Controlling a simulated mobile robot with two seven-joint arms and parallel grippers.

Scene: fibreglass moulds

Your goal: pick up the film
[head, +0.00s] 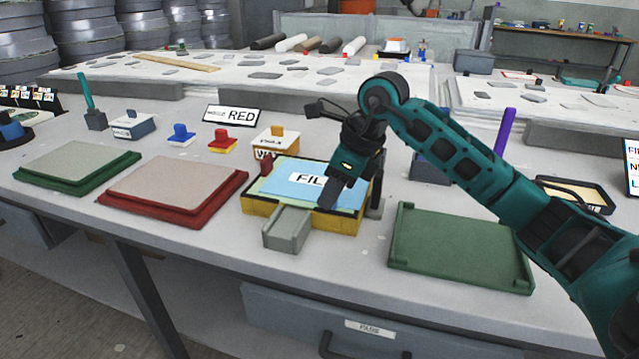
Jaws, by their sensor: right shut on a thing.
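The film (287,183) is a light blue sheet with a white label reading "FIL", its end covered by my gripper. It lies over a shallow yellow box (343,222) with a pale green layer showing at the front edge. My right gripper (340,193) reaches down from the right over the film's right part and is shut on its edge. The fingertips are dark and partly hide the label. Whether the film is lifted off the layer below, I cannot tell. My left gripper is out of view.
A grey block-like holder (287,230) stands at the box's front. A red-framed mould (172,190) and a green-framed one (75,170) lie to the left, an empty green tray (460,248) to the right.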

